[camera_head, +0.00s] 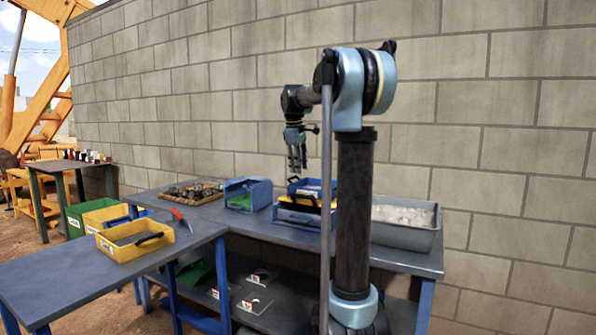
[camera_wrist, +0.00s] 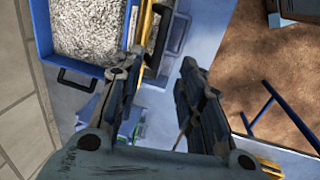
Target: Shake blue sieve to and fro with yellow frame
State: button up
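The blue sieve (camera_head: 296,186) sits on the yellow frame (camera_head: 318,201) on the workbench, left of my arm column, which hides part of it. In the wrist view the blue sieve (camera_wrist: 42,32) is at the upper left, with pale gravel inside and a black handle on its near side. The yellow frame (camera_wrist: 182,63) shows as a yellow edge beside it, with another black handle close by. My gripper (camera_head: 297,164) points down above the left end of the stack. Its fingers (camera_wrist: 161,66) are apart in the wrist view, with nothing seen held between them.
A grey bin of pale material (camera_head: 405,235) stands right of my column. A blue bin (camera_head: 262,194) is left of the stack. A yellow tray (camera_head: 118,252) and a red-handled tool (camera_head: 178,215) lie further left. A block wall (camera_head: 230,100) stands behind the bench.

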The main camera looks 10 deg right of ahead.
dwell(0.3)
notch_tip(320, 180, up, 5)
jog(key=f, duration=0.5)
jog(key=w+d+f, duration=0.1)
jog(key=f, duration=1)
jog(key=shift+w+d+f, duration=0.2)
jog(key=shift+w+f, duration=0.15)
jog(key=shift+w, duration=0.05)
grip_shut()
